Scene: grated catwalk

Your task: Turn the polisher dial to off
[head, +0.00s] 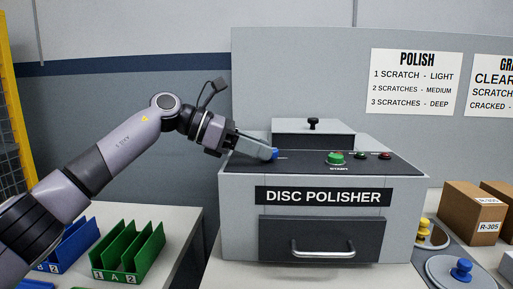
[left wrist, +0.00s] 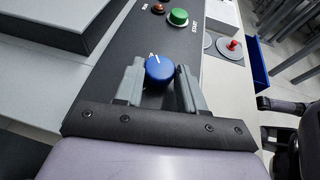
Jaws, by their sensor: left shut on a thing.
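The disc polisher (head: 236,196) is a grey box with a dark sloped top panel, standing on a light table. The blue polisher dial (left wrist: 159,70) sits on that panel and carries a white pointer mark. In the head view the dial (head: 274,154) is partly hidden at the tip of my left gripper (head: 269,151). In the left wrist view the two grey fingers of my left gripper (left wrist: 160,84) stand on either side of the dial, shut on it. The panel's lettering around the dial cannot be read. My right gripper is not in view.
A green START button (head: 335,157) and small lights sit right of the dial. A lidded hatch (head: 300,135) rises behind it. Green bins (head: 140,252) stand on the left table. Cardboard boxes (head: 466,212) and knobbed discs (head: 440,272) are at right.

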